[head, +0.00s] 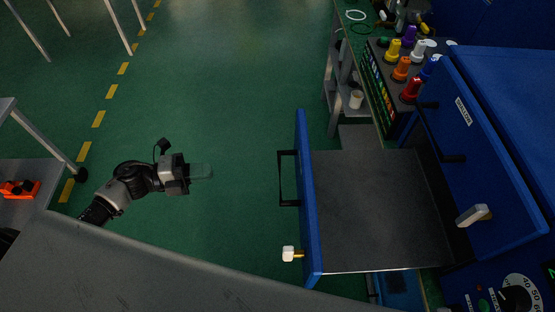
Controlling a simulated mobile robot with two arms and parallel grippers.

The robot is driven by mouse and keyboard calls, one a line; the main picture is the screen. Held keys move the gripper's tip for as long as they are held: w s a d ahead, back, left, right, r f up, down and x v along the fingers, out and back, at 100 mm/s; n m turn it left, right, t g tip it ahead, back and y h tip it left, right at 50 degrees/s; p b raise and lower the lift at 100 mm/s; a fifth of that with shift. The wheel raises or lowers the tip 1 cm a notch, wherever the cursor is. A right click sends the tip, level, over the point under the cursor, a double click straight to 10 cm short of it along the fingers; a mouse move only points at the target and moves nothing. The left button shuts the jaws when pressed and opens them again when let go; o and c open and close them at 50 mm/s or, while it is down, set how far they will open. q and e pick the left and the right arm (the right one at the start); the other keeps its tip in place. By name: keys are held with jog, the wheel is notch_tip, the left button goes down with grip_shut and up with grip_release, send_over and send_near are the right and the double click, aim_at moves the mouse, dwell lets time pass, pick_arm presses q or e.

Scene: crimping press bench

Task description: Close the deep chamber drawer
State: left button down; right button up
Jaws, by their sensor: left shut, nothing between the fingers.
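The deep chamber drawer (375,205) is pulled far out to the left from the blue press cabinet (490,150). Its grey inside looks empty. My left gripper (203,171) is shut and empty. It hangs over the green floor left of the drawer front, with a clear gap to the handle, and points to the right toward it. My right gripper is not in view.
A rack with several coloured knobs (405,75) stands on the bench behind the drawer. A grey surface (130,275) fills the lower left front. A shelf with a red item (20,188) is at the far left. The green floor between gripper and drawer is clear.

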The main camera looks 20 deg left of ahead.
pick_arm(q)
jog(key=w+d+r+m+g+p, duration=0.2)
jog(key=d+m+p, duration=0.1)
jog(key=d, duration=1.1)
jog(key=shift+w+d+g+h+p, duration=0.3)
jog(key=shift+p, duration=0.55)
